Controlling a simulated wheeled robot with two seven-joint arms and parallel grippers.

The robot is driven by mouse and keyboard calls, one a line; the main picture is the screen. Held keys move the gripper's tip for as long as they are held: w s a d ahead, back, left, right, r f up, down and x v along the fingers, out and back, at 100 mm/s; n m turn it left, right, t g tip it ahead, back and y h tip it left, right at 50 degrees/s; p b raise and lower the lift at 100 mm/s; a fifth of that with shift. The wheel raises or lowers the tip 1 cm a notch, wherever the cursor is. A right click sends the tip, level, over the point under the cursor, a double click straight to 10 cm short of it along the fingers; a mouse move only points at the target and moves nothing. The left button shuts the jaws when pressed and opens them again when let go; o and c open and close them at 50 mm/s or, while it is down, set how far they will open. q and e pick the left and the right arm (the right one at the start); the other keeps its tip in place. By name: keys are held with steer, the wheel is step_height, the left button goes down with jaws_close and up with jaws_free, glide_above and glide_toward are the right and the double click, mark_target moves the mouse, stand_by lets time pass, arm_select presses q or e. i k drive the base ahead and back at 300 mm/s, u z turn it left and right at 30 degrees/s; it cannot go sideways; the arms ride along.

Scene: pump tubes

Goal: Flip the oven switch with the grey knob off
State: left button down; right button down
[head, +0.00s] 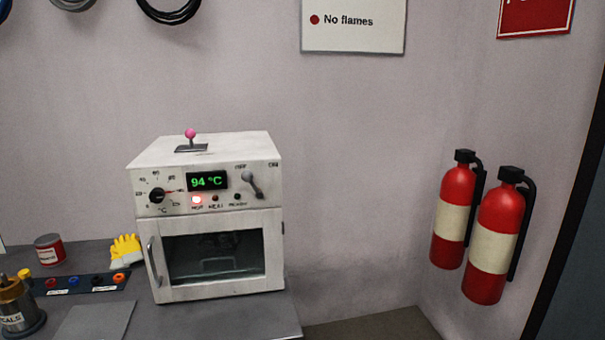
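A white oven (217,255) stands on the grey bench at the left of the head view. Its display (207,181) reads 94 °C in green, and a red lamp (197,200) below it is lit. A lever switch with a grey knob (246,176) sits on the right of the front panel. Its lever slants, with the knob up and left, nearer the left of two small labels above it. A second lever with a pink knob (190,133) stands upright on the oven's top. Neither of my grippers is in view.
A black dial (157,195) is on the panel's left. A yellow glove (125,249), a red tin (49,249) and a brass-topped container (17,305) are on the bench (255,319) to the left. Two fire extinguishers (452,215) hang at the right.

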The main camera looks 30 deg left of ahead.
mark_target(247, 175)
steer(key=u, duration=0.5)
steer(key=i, duration=0.9)
steer(key=u, duration=0.8)
